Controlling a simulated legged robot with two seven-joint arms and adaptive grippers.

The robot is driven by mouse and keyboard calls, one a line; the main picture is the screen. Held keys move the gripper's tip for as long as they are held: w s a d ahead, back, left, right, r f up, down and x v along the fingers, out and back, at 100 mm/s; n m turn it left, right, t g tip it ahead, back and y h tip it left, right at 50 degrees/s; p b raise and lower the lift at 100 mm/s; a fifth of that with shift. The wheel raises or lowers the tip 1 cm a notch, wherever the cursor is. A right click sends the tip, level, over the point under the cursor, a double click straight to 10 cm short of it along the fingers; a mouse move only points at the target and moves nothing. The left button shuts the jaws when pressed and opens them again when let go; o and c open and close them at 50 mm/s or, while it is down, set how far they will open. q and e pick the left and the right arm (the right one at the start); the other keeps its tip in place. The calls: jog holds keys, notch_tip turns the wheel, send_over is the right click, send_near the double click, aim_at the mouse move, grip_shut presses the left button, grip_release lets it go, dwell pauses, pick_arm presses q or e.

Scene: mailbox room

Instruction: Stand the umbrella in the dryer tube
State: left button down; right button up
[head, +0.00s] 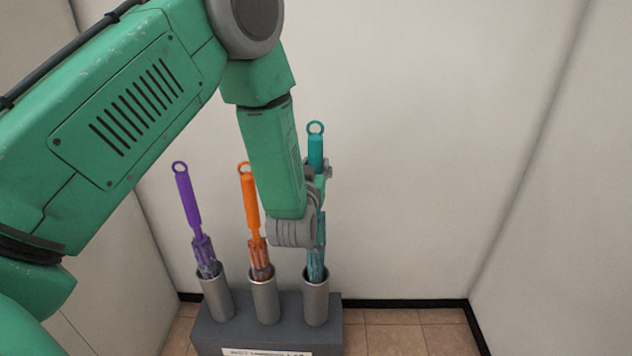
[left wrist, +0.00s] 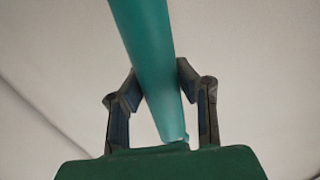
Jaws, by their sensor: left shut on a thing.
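A teal umbrella (head: 317,245) stands nearly upright with its lower end inside the right tube (head: 315,302) of the dryer. Its ring handle is at the top. In the left wrist view the teal handle (left wrist: 145,50) runs between the two fingers (left wrist: 158,90). How deep the umbrella's tip sits in the tube is hidden. My right gripper is not in view.
The dark grey dryer base (head: 265,330) stands on a tiled floor (head: 400,330) near the back wall. A purple umbrella (head: 188,200) stands in the left tube (head: 217,298) and an orange umbrella (head: 250,205) in the middle tube (head: 264,302). Floor to the right is clear.

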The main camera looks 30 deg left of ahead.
aim_at(315, 134)
pick_arm(q)
notch_tip(315, 134, up, 8)
jog(key=shift+f+p, duration=0.1)
jog(key=shift+p, duration=0.95)
notch_tip(315, 134, up, 10)
jog(key=p, duration=0.8)
jog(key=shift+f, duration=0.15)
jog(key=shift+d, duration=0.1)
